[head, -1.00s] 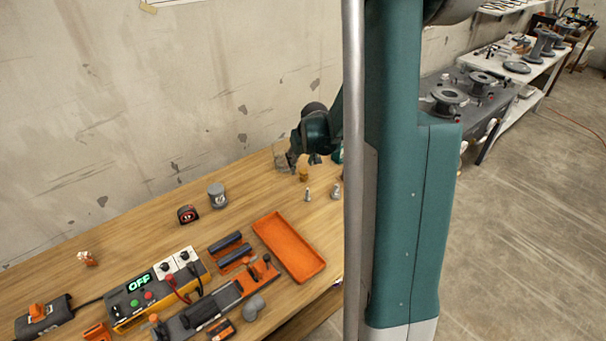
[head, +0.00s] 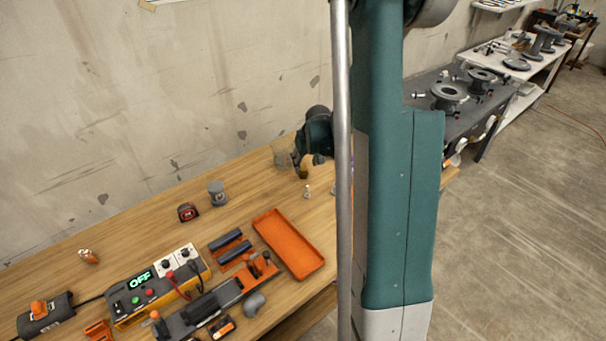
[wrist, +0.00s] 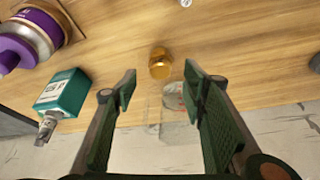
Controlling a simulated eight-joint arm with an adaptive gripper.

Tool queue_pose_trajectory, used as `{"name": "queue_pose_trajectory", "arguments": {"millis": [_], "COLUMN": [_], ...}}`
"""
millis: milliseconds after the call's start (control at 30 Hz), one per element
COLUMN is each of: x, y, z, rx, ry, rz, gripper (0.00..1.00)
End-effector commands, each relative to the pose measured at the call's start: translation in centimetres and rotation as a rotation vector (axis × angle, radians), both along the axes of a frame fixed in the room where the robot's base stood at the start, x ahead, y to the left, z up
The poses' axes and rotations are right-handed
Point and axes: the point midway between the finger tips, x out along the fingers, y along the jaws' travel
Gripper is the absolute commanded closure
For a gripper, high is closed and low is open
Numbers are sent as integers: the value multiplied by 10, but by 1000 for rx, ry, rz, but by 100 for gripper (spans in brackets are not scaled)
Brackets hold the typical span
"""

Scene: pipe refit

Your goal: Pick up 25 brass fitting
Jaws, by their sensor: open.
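The brass fitting (wrist: 160,64) stands on the wooden table in the wrist view, just beyond the fingertips and between their lines. In the head view the brass fitting (head: 304,173) is a small gold-brown spot beside the gripper. My gripper (wrist: 160,90) is open and empty, its two green-padded fingers apart on either side of the fitting's line. In the head view my gripper (head: 299,166) is low over the table's far end, partly hidden by my arm.
A clear container (wrist: 178,112) stands close behind the fitting, between the fingers in the wrist view. An orange tray (head: 287,245) and small pale fitting (head: 308,191) are nearer in the head view.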

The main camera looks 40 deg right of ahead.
Motion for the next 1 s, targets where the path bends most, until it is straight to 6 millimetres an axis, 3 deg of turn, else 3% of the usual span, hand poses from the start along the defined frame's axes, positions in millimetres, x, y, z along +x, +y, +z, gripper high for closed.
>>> {"name": "queue_pose_trajectory", "arguments": {"millis": [200,667,1000], "x": [5,6,18], "y": [-2,-2,-6], "z": [-11,-14,-37], "rx": [0,0,0], "ry": [0,0,0], "rz": [0,0,0], "gripper": [58,58,58]}}
